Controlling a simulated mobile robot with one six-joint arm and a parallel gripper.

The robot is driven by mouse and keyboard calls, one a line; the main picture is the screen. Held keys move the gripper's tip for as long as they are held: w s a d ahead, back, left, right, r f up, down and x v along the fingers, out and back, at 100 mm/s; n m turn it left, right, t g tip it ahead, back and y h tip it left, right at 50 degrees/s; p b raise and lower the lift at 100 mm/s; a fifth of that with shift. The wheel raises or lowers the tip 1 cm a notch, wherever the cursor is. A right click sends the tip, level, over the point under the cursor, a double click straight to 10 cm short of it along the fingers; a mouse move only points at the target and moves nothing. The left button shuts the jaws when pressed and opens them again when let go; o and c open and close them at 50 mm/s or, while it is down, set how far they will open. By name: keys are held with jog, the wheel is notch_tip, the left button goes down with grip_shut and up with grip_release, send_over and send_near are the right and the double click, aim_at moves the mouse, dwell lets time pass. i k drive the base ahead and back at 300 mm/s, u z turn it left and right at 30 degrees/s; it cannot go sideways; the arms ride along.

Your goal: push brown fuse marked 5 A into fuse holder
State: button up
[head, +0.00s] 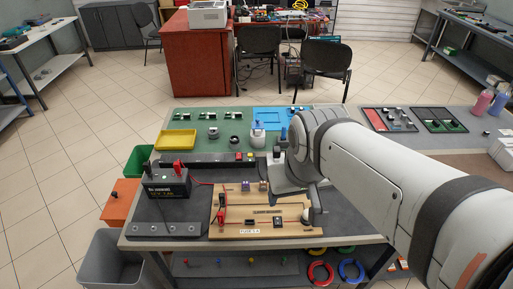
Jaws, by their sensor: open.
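A wooden board (262,229) lies on the grey mat of the workbench, with a white label (250,231) at its front edge that seems to read FUSE 5 A. A dark, long part (264,211) lies across its middle and may be the fuse holder. A small dark part (250,222) sits in front of it. I cannot make out a brown fuse; it is too small to tell or hidden. My gripper (316,214) is at the board's right end, largely hidden by my wrist. It is open, and I see nothing held in it.
A black battery (168,184) stands left of the board, with a red lead running to it. Purple parts (254,187) and a red clip (221,206) sit on the board. A grey block with knobs (166,230) lies front left. A yellow tray (175,140) is behind.

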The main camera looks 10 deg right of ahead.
aim_at(263, 184)
jog(key=z, duration=2)
jog(key=k, duration=1.2)
jog(key=u, duration=1.55)
jog(key=i, duration=1)
jog(key=u, duration=0.05)
